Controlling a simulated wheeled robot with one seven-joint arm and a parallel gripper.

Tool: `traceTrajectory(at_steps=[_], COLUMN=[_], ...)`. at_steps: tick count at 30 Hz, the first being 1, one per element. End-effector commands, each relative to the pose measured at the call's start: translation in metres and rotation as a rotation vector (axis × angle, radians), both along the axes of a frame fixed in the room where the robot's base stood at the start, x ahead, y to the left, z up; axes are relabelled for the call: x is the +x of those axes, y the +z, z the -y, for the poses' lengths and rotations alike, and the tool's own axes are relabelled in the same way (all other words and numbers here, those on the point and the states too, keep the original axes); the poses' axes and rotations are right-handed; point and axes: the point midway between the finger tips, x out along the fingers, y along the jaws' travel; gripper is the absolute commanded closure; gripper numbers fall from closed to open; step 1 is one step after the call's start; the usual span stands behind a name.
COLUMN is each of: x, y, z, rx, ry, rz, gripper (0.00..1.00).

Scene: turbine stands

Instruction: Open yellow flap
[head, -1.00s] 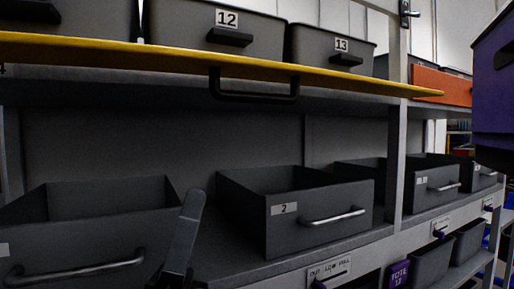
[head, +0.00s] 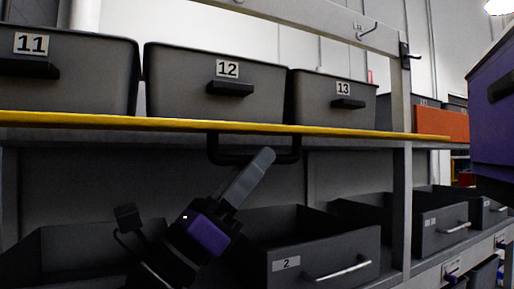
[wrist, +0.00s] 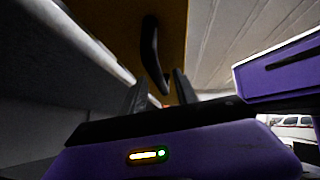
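The yellow flap (head: 340,130) is raised and seen nearly edge-on in the head view, as a thin band below the upper bins. Its black handle (head: 254,160) hangs beneath it. In the wrist view, the yellow-orange face of the flap (wrist: 174,32) is overhead, with the dark handle (wrist: 150,50) on it. My gripper (head: 265,157) points up toward the handle and overlaps it in the head view. In the wrist view, its fingers (wrist: 158,92) are apart, with the handle's near end ahead of the gap. I cannot tell whether they touch it.
Grey bins numbered 11 (head: 80,85), 12 (head: 215,95) and 13 (head: 325,98) stand above the flap. Open grey bins, one labelled 2 (head: 325,255), sit on the shelf below. A grey upright post (head: 403,190) stands to the right. An orange panel (head: 440,123) is beyond it.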

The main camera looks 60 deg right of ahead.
Motion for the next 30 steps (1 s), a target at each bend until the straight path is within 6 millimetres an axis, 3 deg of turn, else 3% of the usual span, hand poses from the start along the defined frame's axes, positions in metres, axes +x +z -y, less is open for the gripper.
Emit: traceTrajectory(at_steps=[3,13,14,19,30], x=[-0.0033,-0.0045,-0.0046,-0.0046,-0.0045], y=[0.0088,0.0100,0.0100,0.0100,0.0099], z=[0.0066,0.0096,0.0096,0.0095,0.0093], rx=[0.000,-0.001,-0.001,-0.001,-0.001], ry=[-0.001,-0.001,-0.001,-0.001,-0.001], rz=[0.000,-0.001,-0.001,-0.001,-0.001], gripper=[0.64,0.64,0.66,0.99,1.00])
